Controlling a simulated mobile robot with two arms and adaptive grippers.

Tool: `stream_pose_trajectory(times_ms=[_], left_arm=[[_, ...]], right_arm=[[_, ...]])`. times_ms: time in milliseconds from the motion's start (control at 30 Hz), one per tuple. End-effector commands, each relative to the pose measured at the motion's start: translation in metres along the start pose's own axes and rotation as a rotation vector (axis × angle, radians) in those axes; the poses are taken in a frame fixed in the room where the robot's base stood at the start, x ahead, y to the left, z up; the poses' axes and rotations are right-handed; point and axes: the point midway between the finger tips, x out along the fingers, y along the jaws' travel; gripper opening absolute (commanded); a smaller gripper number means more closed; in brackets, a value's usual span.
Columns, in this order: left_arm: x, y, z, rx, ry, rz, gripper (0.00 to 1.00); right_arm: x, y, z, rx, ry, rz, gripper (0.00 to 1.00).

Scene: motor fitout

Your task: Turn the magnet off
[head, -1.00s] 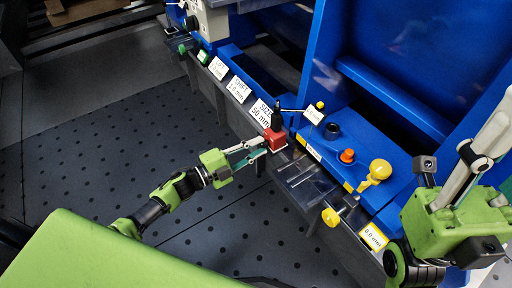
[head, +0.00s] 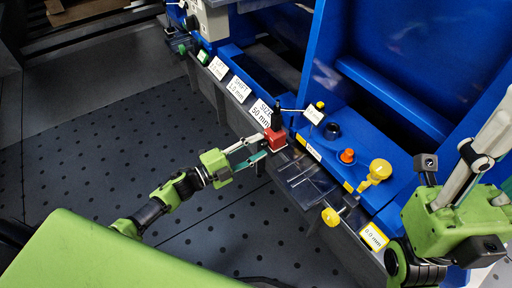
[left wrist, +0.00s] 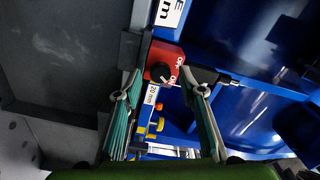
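The magnet switch is a red box (head: 277,139) on the front edge of the blue machine. In the left wrist view the red box (left wrist: 164,60) carries a black rotary knob (left wrist: 160,73) with white ON and OFF lettering. The knob's exact setting is too small to tell. My left gripper (head: 265,144) reaches the box from the left. In the left wrist view my left gripper (left wrist: 160,79) is open, its fingertips on either side of the knob with nothing clamped. My right gripper (head: 480,160) is at the right edge, partly cut off, away from the switch.
A thin black lever (head: 290,110) stands beside the switch. A black knob (head: 332,130), an orange button (head: 347,156) and yellow knobs (head: 379,170) sit along the machine to the right. White label plates (head: 238,90) line the edge. The dark perforated floor (head: 100,150) is clear.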

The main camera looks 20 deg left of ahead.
Motion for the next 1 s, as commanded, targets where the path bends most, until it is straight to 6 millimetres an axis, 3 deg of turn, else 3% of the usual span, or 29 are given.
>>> stream_pose_trajectory(times_ms=[133,267,700,1000], left_arm=[[-0.003,0.0,0.0,0.0,-0.001,0.0,0.37],[-0.017,0.001,0.001,-0.001,-0.002,0.002,0.37],[-0.103,0.001,0.0,0.0,-0.001,0.003,0.37],[-0.121,0.0,0.0,0.0,0.0,0.0,0.37]], right_arm=[[-0.001,0.001,-0.001,-0.001,-0.001,0.008,0.4],[0.0,0.001,0.0,-0.001,-0.001,0.008,0.4],[0.0,0.001,0.0,-0.001,-0.001,0.008,0.4],[0.0,0.001,0.0,-0.001,-0.001,0.008,0.4]])
